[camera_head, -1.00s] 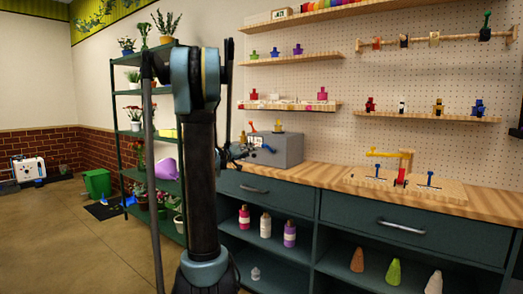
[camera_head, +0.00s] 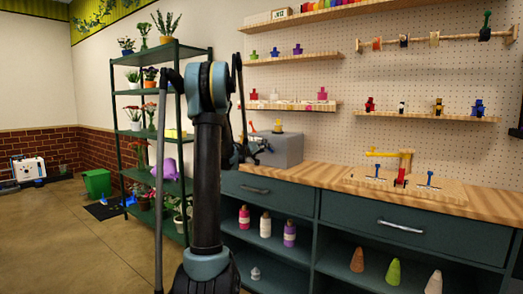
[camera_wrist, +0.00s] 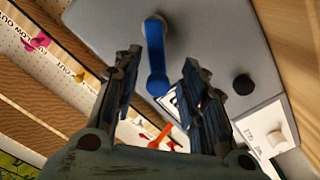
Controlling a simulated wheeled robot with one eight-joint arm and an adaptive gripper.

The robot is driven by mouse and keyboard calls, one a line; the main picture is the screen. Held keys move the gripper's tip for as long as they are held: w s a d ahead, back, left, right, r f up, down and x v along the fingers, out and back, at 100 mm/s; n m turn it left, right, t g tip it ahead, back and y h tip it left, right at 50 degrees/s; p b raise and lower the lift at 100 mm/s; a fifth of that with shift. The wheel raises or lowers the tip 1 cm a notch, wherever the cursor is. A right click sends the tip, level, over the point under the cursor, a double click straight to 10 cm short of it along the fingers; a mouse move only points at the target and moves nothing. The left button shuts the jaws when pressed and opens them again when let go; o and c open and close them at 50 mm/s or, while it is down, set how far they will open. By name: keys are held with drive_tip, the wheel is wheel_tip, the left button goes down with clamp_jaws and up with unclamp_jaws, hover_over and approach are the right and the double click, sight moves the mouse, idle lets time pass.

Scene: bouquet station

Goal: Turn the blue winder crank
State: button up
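The blue winder crank (camera_wrist: 156,60) is on the face of a grey box (camera_wrist: 215,35) in the wrist view. Its round hub is at the top and its arm hangs toward the bottom of the picture, ending in a rounded knob. My gripper (camera_wrist: 163,62) is open, with one finger on each side of the crank arm. I cannot tell whether either finger touches it. In the head view the grey box (camera_head: 287,150) stands at the left end of the workbench. There my gripper (camera_head: 258,147) is in front of the box and mostly hides the crank.
A black knob (camera_wrist: 243,84) and a white labelled panel (camera_wrist: 268,130) are near the crank. A yellow piece (camera_head: 278,126) stands on the box. A wooden board with a yellow lever (camera_head: 388,154) is farther right on the wooden bench top (camera_head: 325,176). A plant rack (camera_head: 160,135) stands left.

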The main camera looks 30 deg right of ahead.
drive_tip(key=c, duration=0.9)
drive_tip(key=shift+o, duration=0.2)
drive_tip(key=shift+w+a+f+n, duration=0.1)
drive_tip(key=shift+w+f+n, duration=0.1)
drive_tip(key=shift+n, duration=0.35)
drive_tip(key=shift+w+a+f+n, duration=0.1)
drive_tip(key=shift+f+n, duration=0.1)
drive_tip(key=shift+n, duration=0.35)
drive_tip(key=o, duration=0.9)
drive_tip(key=shift+c, duration=0.2)
drive_tip(key=shift+s, duration=0.1)
drive_tip(key=v, duration=1.1)
drive_tip(key=shift+a, duration=0.4)
drive_tip(key=shift+s+f, duration=0.1)
drive_tip(key=shift+f, duration=0.05)
